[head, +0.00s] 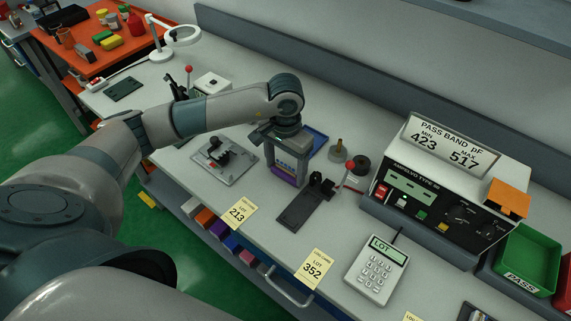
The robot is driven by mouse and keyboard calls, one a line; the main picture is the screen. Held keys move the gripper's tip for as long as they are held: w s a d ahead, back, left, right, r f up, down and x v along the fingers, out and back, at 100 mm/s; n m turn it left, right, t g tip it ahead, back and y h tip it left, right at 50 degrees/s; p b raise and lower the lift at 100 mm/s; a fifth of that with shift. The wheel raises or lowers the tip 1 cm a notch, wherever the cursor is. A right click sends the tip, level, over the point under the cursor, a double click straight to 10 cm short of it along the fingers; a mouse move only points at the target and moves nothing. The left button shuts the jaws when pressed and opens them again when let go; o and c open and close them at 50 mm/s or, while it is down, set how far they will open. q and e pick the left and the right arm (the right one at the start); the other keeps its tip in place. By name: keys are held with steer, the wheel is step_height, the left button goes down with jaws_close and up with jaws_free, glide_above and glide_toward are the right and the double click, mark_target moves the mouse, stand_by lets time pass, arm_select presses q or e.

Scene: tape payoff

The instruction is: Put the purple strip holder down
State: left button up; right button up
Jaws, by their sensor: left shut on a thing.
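My left arm reaches in from the left, and its gripper (285,155) points down over the middle of the bench. It is shut on the purple strip holder (284,181), whose purple lower part shows below the fingers. The gripper hides the holder's upper part. I cannot tell whether the holder's bottom touches the bench top. My right gripper is not in view.
A dark fixture (305,203) stands close right of the holder, and a metal plate with a clamp (224,160) lies left. A blue tray (317,139) is behind. The meter (440,195), a keypad (376,270) and lot cards (238,213) are around.

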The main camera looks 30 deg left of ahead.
arm_select(q)
steer(key=shift+f, duration=0.15)
steer(key=o, duration=1.1)
